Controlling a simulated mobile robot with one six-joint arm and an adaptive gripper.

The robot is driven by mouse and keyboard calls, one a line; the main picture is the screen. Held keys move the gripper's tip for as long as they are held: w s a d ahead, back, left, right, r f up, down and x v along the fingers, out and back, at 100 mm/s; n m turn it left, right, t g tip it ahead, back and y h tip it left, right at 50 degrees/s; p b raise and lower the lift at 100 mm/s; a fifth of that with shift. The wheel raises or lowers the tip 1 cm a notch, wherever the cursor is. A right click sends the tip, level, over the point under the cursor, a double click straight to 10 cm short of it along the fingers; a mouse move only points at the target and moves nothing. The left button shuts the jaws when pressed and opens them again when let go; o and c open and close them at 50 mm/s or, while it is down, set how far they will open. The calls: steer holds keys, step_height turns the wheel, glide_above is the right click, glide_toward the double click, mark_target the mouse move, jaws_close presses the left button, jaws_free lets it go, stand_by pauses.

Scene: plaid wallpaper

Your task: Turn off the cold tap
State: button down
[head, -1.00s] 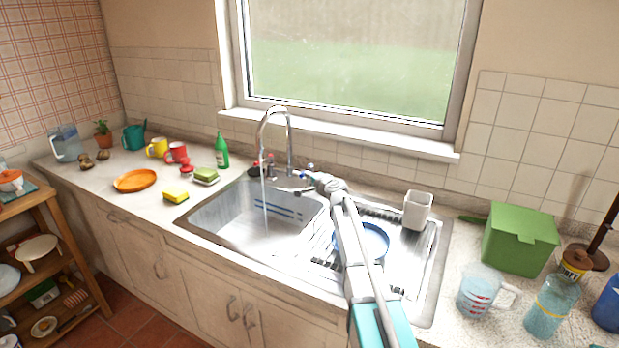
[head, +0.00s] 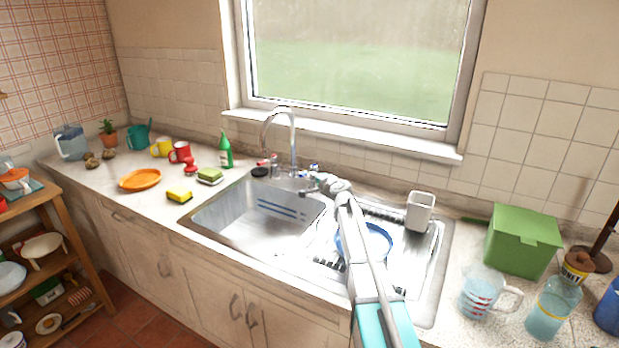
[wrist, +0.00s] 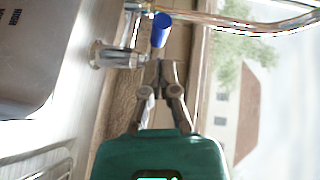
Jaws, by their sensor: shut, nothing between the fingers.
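The chrome tap (head: 292,140) stands behind the sink with a tall curved spout. No water stream shows under the spout. The blue-marked cold handle (head: 313,167) is on the tap's right side, and a red-marked handle (head: 262,162) is on its left. My gripper (head: 308,186) is just in front of and below the cold handle. In the wrist view my gripper (wrist: 167,68) is shut and empty, its tips close to the blue handle (wrist: 160,30) and its chrome valve (wrist: 115,56). I cannot tell whether they touch.
The sink basin (head: 230,222) is empty. A blue-rimmed plate (head: 378,241) and a white cup (head: 420,209) are on the drainer under and right of my arm. A green bottle (head: 226,153) stands left of the tap. The window sill (head: 380,140) is behind.

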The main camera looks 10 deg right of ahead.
steer(key=p+v, duration=0.1)
steer(key=v, duration=1)
steer(key=shift+s+a, duration=0.3)
steer(key=shift+a, duration=0.05)
